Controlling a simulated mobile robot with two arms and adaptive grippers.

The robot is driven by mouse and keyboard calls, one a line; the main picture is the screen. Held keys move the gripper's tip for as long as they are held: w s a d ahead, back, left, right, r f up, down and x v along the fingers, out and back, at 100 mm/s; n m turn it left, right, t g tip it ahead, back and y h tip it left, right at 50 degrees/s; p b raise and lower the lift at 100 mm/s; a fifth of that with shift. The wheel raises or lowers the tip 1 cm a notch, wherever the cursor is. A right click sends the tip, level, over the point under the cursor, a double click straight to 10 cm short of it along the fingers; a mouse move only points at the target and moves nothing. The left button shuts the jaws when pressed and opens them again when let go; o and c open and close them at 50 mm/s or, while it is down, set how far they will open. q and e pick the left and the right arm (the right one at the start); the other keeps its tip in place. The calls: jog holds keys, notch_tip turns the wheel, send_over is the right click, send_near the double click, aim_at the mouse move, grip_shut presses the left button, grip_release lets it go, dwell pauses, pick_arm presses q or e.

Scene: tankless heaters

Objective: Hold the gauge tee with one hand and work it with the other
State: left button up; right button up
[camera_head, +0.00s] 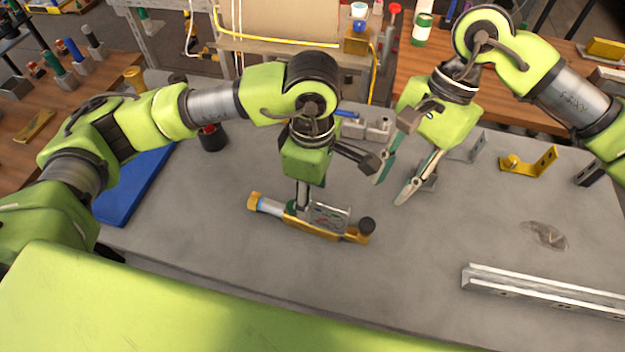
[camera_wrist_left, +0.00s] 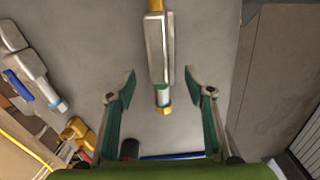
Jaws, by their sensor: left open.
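The gauge tee (camera_head: 328,224) lies on the grey bench top, a long brass-coloured piece with a silver section, a clear and silver plate and a dark knob at its right end. In the left wrist view the gauge tee (camera_wrist_left: 157,50) runs lengthwise between the fingers, its silver tube and brass end nearest me. My left gripper (camera_head: 302,206) is just above it, partly hiding it; the left fingers (camera_wrist_left: 160,76) stand open, with a visible gap on each side. My right gripper (camera_head: 389,192) is open and empty, to the right of the tee and above the bench.
A metal rail (camera_head: 545,290) lies at the front right and a yellow bracket (camera_head: 528,163) behind it. A blue mat (camera_head: 135,185) is at the left, a dark cylinder (camera_head: 212,138) near it. Silver blocks (camera_head: 378,130) stand behind the grippers.

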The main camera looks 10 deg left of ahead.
aim_at(313, 217)
pick_arm(q)
notch_tip(313, 217, down, 9)
jog(key=shift+f, duration=0.2)
dwell(0.3)
grip_shut()
